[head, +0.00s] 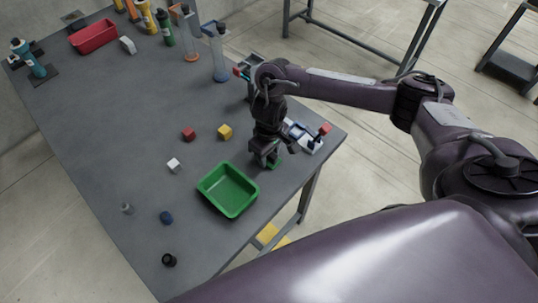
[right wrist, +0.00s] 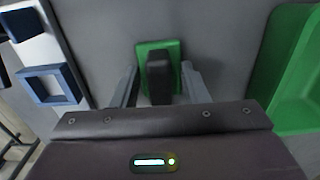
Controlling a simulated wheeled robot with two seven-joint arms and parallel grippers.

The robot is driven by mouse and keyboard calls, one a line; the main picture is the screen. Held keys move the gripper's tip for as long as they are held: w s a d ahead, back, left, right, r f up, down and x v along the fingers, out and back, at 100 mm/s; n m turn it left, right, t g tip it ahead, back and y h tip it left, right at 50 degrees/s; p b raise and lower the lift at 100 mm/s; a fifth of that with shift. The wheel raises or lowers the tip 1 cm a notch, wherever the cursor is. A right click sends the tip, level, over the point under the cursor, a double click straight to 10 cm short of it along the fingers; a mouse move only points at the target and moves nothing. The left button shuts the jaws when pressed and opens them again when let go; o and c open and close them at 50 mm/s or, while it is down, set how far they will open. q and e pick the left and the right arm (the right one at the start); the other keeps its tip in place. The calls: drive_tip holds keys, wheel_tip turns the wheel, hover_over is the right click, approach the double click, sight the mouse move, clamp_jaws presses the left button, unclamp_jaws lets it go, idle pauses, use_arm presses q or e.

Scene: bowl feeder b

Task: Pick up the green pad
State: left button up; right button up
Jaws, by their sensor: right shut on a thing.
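The green pad (right wrist: 143,62) is a small flat green piece with a black block-like grip (right wrist: 160,78) standing on it. In the right wrist view it sits between the two grey fingers of my right gripper (right wrist: 161,88), which is shut on its black grip. In the head view my right gripper (head: 265,160) points down at the table's right side, and only a bit of the green pad (head: 275,162) shows beside the fingers. I cannot tell whether the pad touches the table. My left gripper is not in view.
A green tray (head: 229,205) lies just left of and nearer than the gripper. Yellow (head: 225,132), red (head: 188,134) and white (head: 174,165) blocks lie farther left. A pale fixture with a blue frame (right wrist: 52,86) stands on the gripper's other side, by the table's edge.

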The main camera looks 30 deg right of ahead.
drive_tip(key=shift+r, duration=0.15)
drive_tip(key=shift+r+p, duration=3.45)
drive_tip(key=shift+r, duration=6.4)
